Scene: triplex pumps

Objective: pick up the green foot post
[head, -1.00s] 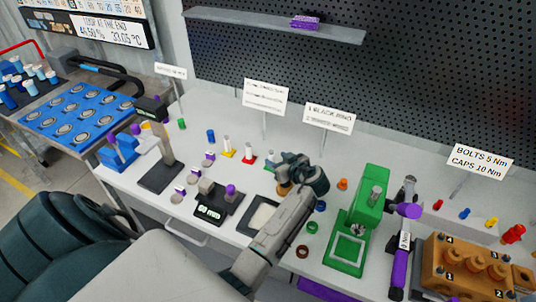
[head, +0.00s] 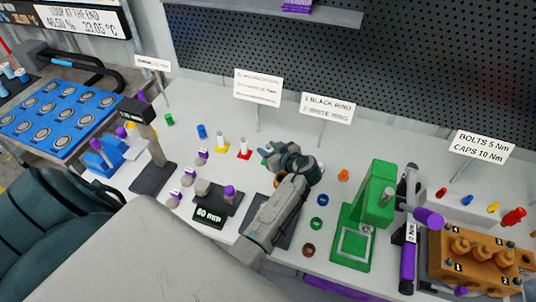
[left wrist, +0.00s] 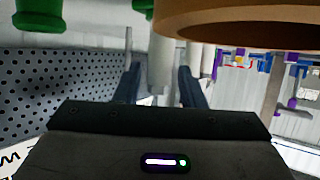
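The green foot post is mostly hidden behind my left gripper in the head view, where a bit of its green foot (head: 264,161) shows. In the left wrist view its white shaft (left wrist: 160,62) appears between the two fingers, with green at the top edge. My left gripper (head: 291,160) is at the post, above the work table. Its fingers (left wrist: 160,88) stand apart on both sides of the shaft, with visible gaps, so it is open. My right gripper is not in view.
Posts with a yellow foot (head: 221,144) and a red foot (head: 244,148) stand to the left. An orange-brown round part (left wrist: 250,22) is close in the left wrist view. A green press (head: 366,215) stands right of my arm.

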